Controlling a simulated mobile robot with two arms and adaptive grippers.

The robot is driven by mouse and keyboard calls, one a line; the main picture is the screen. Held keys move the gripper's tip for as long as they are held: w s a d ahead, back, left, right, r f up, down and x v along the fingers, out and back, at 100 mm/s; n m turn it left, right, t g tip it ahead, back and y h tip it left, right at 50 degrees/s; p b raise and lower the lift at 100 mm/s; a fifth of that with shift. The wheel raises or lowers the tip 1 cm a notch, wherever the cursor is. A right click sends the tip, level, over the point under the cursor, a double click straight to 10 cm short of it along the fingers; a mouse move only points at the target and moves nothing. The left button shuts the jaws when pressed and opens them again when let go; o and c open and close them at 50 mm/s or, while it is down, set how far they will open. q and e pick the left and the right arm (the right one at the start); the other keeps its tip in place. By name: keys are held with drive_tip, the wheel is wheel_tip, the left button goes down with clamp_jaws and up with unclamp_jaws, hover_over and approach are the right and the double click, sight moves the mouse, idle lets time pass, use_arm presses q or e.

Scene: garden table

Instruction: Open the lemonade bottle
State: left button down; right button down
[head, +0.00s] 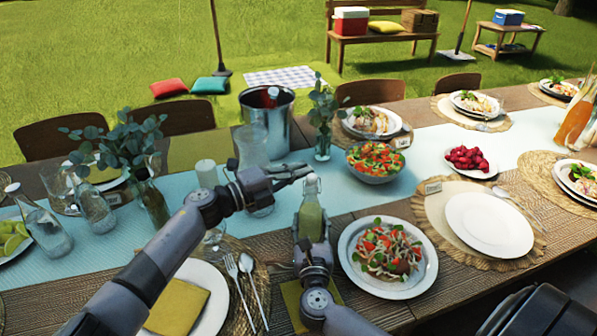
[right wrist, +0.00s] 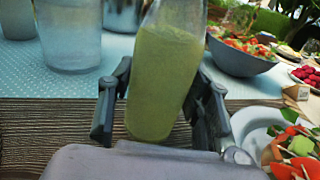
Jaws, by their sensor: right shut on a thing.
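The lemonade bottle (head: 311,213) is clear glass with a pale yellow-green drink and a swing-top style stopper. It stands roughly upright in the middle of the head view, and its body fills the middle of the right wrist view (right wrist: 165,75). My right gripper (head: 312,236) is shut on the bottle's lower body, with a finger on each side in the right wrist view (right wrist: 160,108). My left gripper (head: 300,172) reaches in from the left, its fingertips close to the bottle's top. I cannot tell whether they touch it or how far apart they are.
A metal ice bucket (head: 268,122) and a glass pitcher (head: 252,148) stand behind. A salad bowl (head: 375,162) and a salad plate (head: 388,258) are to the right. A plate with a yellow napkin (head: 178,305), a fork and a spoon lie at front left.

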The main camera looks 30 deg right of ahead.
use_arm(q)
drive_tip(key=shift+s+a+r, duration=0.2)
drive_tip(key=shift+s+r, duration=0.1)
drive_tip(key=shift+s, duration=0.2)
drive_tip(key=shift+s+a+r, duration=0.15)
drive_tip(key=shift+s+r, duration=0.15)
drive_tip(key=shift+s, duration=0.3)
drive_tip(key=shift+s+a+r, duration=0.1)
drive_tip(key=shift+s+a, duration=0.15)
drive_tip(key=shift+s, duration=0.5)
drive_tip(key=shift+r, duration=0.1)
drive_tip(key=shift+s+r, duration=0.1)
drive_tip(key=shift+r, duration=0.4)
drive_tip(key=a+r, duration=0.2)
drive_tip(key=a, duration=0.5)
